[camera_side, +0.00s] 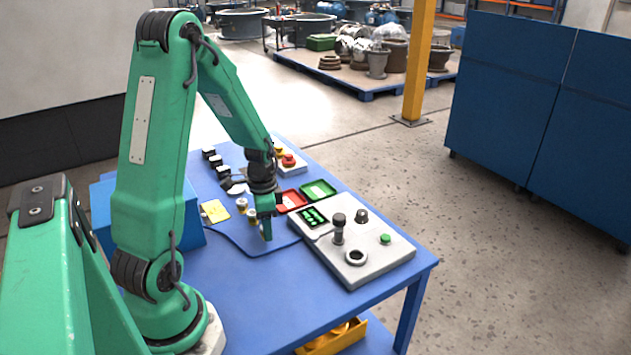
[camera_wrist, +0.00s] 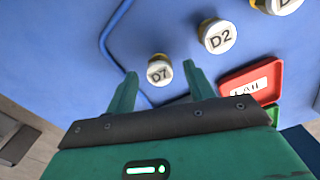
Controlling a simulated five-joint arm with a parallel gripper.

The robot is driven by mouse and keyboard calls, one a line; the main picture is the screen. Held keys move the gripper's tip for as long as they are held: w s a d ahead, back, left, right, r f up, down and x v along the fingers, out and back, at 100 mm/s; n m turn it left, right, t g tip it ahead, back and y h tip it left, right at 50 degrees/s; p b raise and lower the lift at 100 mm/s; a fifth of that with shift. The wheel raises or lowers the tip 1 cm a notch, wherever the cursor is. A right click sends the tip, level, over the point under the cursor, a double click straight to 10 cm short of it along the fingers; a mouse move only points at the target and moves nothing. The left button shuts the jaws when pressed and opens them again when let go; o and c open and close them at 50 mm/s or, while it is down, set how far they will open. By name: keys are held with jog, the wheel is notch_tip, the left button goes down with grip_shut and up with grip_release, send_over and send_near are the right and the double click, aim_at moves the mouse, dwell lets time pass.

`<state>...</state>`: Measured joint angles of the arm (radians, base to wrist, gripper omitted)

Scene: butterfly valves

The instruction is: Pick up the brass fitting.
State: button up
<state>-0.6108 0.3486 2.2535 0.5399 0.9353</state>
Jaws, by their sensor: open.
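How far the fingertips are above D7 is unclear.
A red tray (camera_side: 292,199) with a label and a green tray (camera_side: 318,190) lie beside the fittings. A grey control panel (camera_side: 375,246) with an upright lever stands to the right. The near blue tabletop (camera_side: 255,300) is clear.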

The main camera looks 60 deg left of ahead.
jog(key=c, duration=1.1)
jog(key=shift+r, duration=0.15)
jog(key=shift+r, duration=0.45)
notch_tip(320, 180, up, 3)
jog(key=shift+f, duration=0.1)
jog(key=d+r, duration=0.7)
jog(key=d, duration=0.4)
jog(key=shift+w+d, duration=0.35)
jog(key=shift+w, duration=0.05)
jog(key=shift+w, duration=0.1)
